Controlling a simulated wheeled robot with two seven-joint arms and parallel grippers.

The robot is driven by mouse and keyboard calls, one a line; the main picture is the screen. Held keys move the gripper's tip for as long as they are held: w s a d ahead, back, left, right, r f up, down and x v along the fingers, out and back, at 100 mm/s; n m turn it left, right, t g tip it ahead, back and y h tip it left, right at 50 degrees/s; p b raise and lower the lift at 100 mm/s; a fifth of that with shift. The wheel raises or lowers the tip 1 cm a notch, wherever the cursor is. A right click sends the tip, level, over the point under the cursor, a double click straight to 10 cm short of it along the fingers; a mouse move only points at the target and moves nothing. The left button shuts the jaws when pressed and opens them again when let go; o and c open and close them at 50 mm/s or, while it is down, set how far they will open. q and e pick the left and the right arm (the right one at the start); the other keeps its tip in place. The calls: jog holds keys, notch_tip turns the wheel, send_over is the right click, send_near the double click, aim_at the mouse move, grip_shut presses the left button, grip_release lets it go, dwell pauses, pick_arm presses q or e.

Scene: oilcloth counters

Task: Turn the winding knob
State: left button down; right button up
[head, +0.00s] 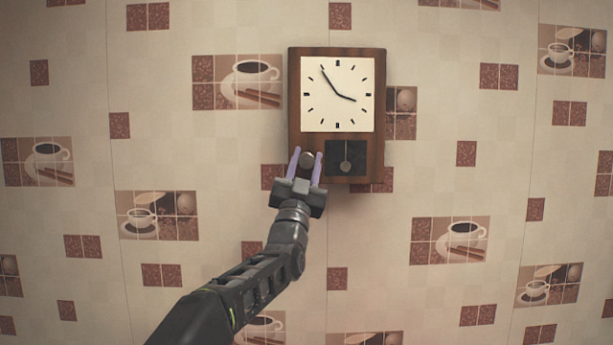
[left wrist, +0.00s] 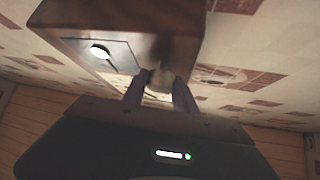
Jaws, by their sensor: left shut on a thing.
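A wooden wall clock (head: 381,100) with a white square dial hangs on the wall. Its round grey winding knob (head: 306,159) is at the lower left of the case, left of a dark window with a pendulum (head: 346,166). My left gripper (head: 306,163) reaches up from below, its two purple fingers on either side of the knob and shut on it. In the left wrist view the fingers (left wrist: 160,92) meet the knob in front of the clock's case (left wrist: 110,22); the knob is partly hidden and dim there. My right gripper is not in view.
The wall (head: 420,190) behind is covered in a beige coffee-cup pattern. It looks flat and clear around the clock. In the left wrist view, a wood-planked surface (left wrist: 25,130) shows at the lower left.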

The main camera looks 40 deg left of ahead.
pick_arm(q)
jog(key=m+h, duration=0.3)
jog(key=m, duration=0.1)
jog(key=shift+t+h, duration=0.3)
jog(key=m+h+p, duration=0.1)
jog(key=m+h, duration=0.1)
jog(key=m, duration=0.1)
jog(key=shift+r+h, duration=0.2)
jog(key=shift+h, duration=0.2)
jog(key=m+g+h+p, duration=0.1)
jog(key=m+p, duration=0.1)
jog(key=m+g+h+p, duration=0.1)
jog(key=m+h+p, duration=0.1)
jog(key=m+p, duration=0.1)
jog(key=m+g+h+p, duration=0.1)
jog(key=m+h+p, duration=0.1)
jog(key=shift+r+m+p, duration=0.25)
jog(key=shift+m+p, duration=0.05)
jog(key=shift+p, duration=0.05)
jog(key=shift+f+m+g+h+p, duration=0.15)
jog(key=shift+m+g+h+p, duration=0.3)
jog(key=shift+m+p, duration=0.3)
jog(key=shift+f+m+g, duration=0.3)
jog(key=shift+m+g, duration=0.55)
jog(key=shift+m, duration=0.2)
jog(key=shift+h, duration=0.25)
jog(key=c, duration=1)
grip_release()
